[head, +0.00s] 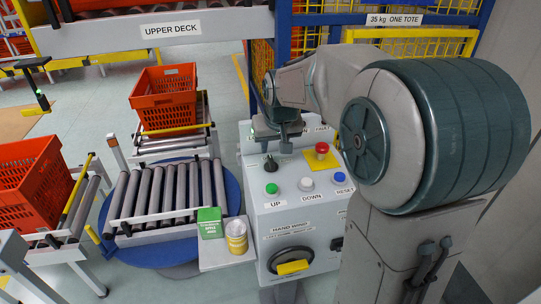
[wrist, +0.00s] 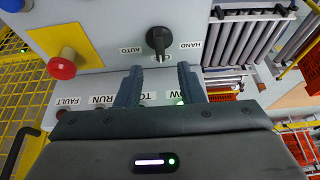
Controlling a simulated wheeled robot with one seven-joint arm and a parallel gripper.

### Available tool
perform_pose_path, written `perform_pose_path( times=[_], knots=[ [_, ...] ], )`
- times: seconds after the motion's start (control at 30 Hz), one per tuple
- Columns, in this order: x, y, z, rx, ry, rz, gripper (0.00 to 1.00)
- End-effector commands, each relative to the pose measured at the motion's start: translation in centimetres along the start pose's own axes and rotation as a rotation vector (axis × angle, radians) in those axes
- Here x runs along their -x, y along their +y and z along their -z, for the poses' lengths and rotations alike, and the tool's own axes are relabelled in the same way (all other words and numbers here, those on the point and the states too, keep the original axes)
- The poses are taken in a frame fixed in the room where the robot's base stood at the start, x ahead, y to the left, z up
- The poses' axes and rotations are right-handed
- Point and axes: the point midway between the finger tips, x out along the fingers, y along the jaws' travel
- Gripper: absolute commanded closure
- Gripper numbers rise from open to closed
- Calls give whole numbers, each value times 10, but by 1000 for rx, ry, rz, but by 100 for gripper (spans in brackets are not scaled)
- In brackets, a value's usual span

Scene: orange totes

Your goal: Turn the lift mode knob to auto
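The lift mode knob (wrist: 158,40) is a black rotary switch on the grey control panel (wrist: 92,25). In the wrist view, the AUTO label (wrist: 130,50) is left of it and the HAND label (wrist: 190,45) is right. Its handle points down between the two labels, at a mark partly hidden. The knob (head: 270,163) shows small in the head view. My gripper (wrist: 160,68) is open and empty, with its fingers apart just short of the knob and not touching it. In the head view, my gripper (head: 277,136) hangs over the panel's back edge.
A red mushroom button (head: 322,149) on a yellow plate, a green UP button (head: 271,188), a white DOWN button (head: 306,184) and a blue button (head: 339,177) share the panel. A green box (head: 209,222) and a can (head: 236,237) stand on a side shelf.

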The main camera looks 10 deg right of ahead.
Motion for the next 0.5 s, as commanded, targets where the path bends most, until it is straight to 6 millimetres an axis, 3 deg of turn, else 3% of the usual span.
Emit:
perform_pose_path(
  times=[0.2,0.5],
  knots=[
    [-43,0,-1,0,-5,1,65],
    [-66,0,0,2,0,0,65]
  ],
)
